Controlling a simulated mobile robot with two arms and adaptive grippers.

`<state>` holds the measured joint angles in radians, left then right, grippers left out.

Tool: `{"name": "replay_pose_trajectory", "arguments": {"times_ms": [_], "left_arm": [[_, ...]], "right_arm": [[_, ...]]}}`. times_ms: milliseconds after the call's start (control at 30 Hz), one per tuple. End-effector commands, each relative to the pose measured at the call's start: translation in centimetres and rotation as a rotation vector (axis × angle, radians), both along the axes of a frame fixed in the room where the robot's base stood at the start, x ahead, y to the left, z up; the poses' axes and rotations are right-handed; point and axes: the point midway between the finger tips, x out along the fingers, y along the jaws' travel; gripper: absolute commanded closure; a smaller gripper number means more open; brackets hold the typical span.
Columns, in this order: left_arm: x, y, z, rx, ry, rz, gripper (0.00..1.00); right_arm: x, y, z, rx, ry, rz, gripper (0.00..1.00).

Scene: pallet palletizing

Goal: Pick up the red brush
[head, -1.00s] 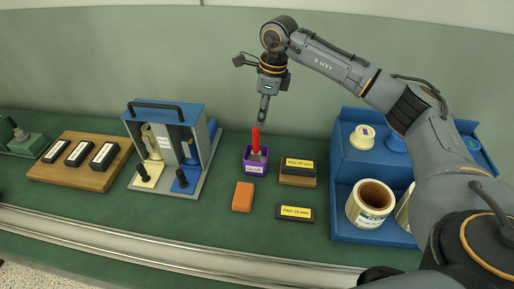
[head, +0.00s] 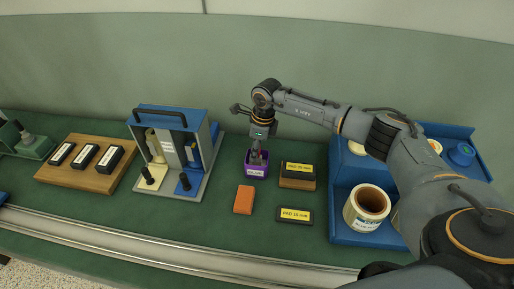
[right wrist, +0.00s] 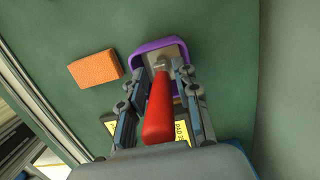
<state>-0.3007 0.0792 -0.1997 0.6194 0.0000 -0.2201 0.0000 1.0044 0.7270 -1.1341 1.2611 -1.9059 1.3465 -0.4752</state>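The red brush (right wrist: 160,112) stands in the purple cup (head: 255,172), handle toward my right wrist camera. The cup also shows in the right wrist view (right wrist: 143,52). My right gripper (head: 257,152) is lowered over the cup from above. In the right wrist view its two fingers (right wrist: 161,76) are apart, one on each side of the red handle, with a gap visible. In the head view the gripper hides most of the brush. My left gripper is in neither view.
An orange block (head: 244,199) lies in front of the cup. Black pads, one (head: 297,169) on a wooden block and one (head: 294,215) on the green bench, are to the right. A blue-and-grey tool holder (head: 172,150) stands left; a blue rack (head: 340,228) stands right.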

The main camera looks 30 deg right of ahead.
Motion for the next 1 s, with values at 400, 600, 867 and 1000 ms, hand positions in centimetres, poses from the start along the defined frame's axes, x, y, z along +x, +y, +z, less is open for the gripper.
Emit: {"name": "replay_pose_trajectory", "arguments": {"times_ms": [400,600,867,1000], "left_arm": [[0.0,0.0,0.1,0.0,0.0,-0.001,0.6],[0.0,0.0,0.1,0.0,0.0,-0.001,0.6],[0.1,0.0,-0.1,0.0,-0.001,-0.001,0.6],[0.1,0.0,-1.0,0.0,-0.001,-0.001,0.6]], "right_arm": [[0.0,0.0,-0.6,-0.001,0.0,0.0,0.91],[0.0,0.0,-0.6,-0.001,-0.001,0.0,1.0],[0.1,0.0,-0.3,0.0,-0.002,0.0,1.0],[0.1,0.0,0.7,0.0,-0.004,0.001,1.0]]}}
